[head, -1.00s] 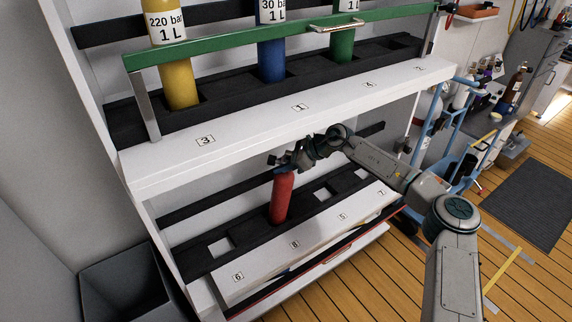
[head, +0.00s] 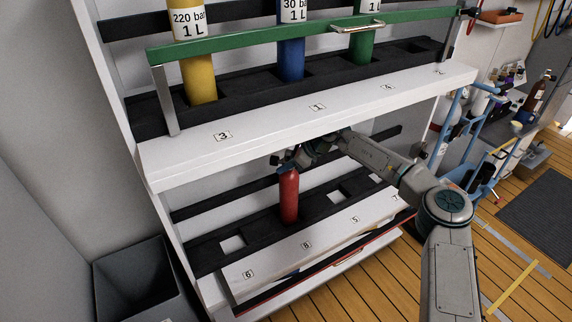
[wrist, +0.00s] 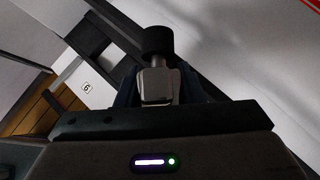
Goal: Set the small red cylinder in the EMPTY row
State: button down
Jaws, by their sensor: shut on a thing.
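The small red cylinder (head: 288,198) stands about upright in the lower row's black rack (head: 262,232), by the label 8. Whether its base is fully seated in the slot cannot be told. My gripper (head: 286,165) is at its top, under the upper shelf. In the wrist view my gripper (wrist: 155,90) is shut on the cylinder's grey valve (wrist: 156,82), with a black knob (wrist: 158,41) beyond it. The upper row holds a yellow cylinder (head: 199,78), a blue cylinder (head: 291,55) and a green cylinder (head: 363,45). Any row name sign is not visible.
The white upper shelf edge (head: 300,122) lies close above my gripper and arm. A green bar (head: 260,37) crosses the upper row. Square slots beside the red cylinder, by labels 6 and 5, are empty. A grey bin (head: 135,285) stands at lower left.

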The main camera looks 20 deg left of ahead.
jog(key=shift+r, duration=0.2)
jog(key=c, duration=1)
grip_release()
jog(key=shift+f, duration=0.2)
jog(key=shift+o, duration=0.2)
jog(key=shift+d+r, duration=0.35)
jog(key=v, duration=0.2)
jog(key=shift+d, duration=0.55)
jog(key=d, duration=1.1)
jog(key=shift+w+p, duration=0.45)
